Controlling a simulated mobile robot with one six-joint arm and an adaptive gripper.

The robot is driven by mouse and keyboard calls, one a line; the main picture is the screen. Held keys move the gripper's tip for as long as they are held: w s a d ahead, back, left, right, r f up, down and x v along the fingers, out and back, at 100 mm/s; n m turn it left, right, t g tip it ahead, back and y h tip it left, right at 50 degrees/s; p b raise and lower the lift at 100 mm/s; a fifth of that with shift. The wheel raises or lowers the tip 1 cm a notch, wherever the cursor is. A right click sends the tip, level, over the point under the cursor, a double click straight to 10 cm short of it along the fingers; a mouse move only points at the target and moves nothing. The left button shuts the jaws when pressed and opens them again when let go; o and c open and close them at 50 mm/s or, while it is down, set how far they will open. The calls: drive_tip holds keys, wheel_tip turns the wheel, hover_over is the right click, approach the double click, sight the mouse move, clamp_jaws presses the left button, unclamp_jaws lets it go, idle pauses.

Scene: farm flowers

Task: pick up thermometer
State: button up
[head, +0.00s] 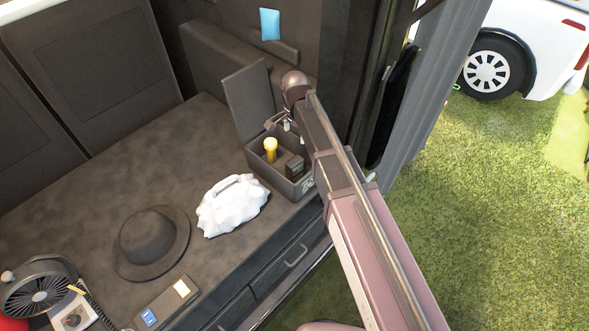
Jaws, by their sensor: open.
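I cannot pick out a thermometer with certainty. An open dark box (262,179) with its lid raised stands at the right end of the dark surface. Inside it are a yellow cylinder (270,150) and a small black block (295,166). My gripper (284,123) is open above the back part of the box, behind the yellow cylinder. It is small in the picture, and I see nothing clearly held between its fingers. My arm hides the box's right side and part of its inside.
Left of the box lie a white crumpled bag (232,206) and a dark brimmed hat (150,240). A fan (40,290) sits at front left. A blue item (270,24) is on the back wall. The surface's back left is clear.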

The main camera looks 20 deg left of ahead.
sight(295, 161)
drive_tip(key=shift+f+b, duration=4.15)
drive_tip(key=shift+f, duration=0.1)
drive_tip(key=shift+s+f+b, duration=0.2)
drive_tip(key=shift+f+b, duration=2.4)
drive_tip(key=shift+c, duration=0.2)
clamp_jaws()
